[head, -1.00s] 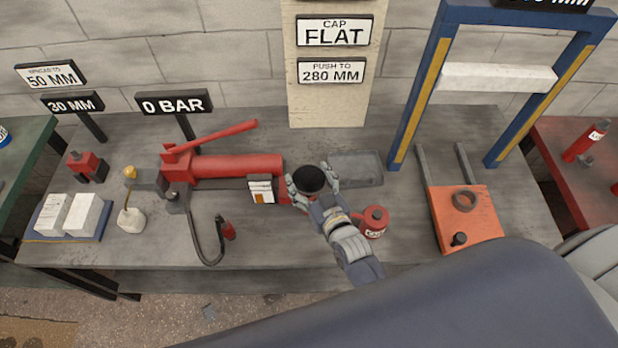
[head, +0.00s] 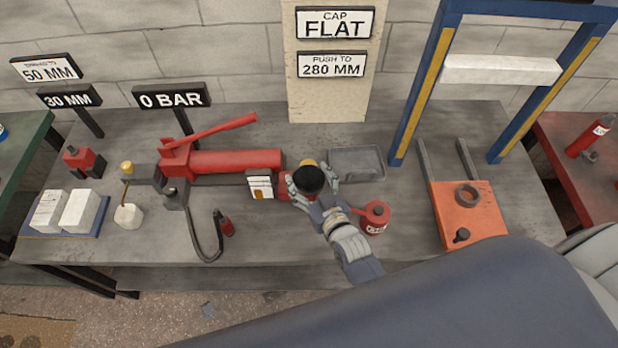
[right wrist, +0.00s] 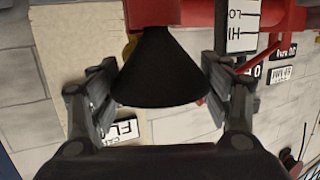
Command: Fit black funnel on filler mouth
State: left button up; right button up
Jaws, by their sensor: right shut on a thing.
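The black funnel (head: 308,179) is between the fingers of my right gripper (head: 307,183), over the right end of the red pump (head: 235,162). In the right wrist view the funnel (right wrist: 161,72) shows as a dark cone between both fingers of the gripper (right wrist: 160,92). Its wide end faces my palm and its narrow end points at a red part (right wrist: 166,12) of the pump. The filler mouth is hidden behind the funnel, and I cannot tell whether the tip is in it. My left gripper is not in view.
A red can (head: 375,217) stands just right of my right wrist. A grey tray (head: 372,152) lies behind it. An orange block (head: 462,222) and a blue press frame (head: 425,85) are at the right. A black hose (head: 196,235) lies at the left front.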

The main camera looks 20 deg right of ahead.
jog(key=shift+f, duration=0.25)
jog(key=o, duration=1.1)
jog(key=shift+s, duration=0.1)
jog(key=v, duration=1.1)
jog(key=shift+s+d+r, duration=0.1)
jog(key=shift+s+r, duration=0.15)
jog(key=shift+s, duration=0.1)
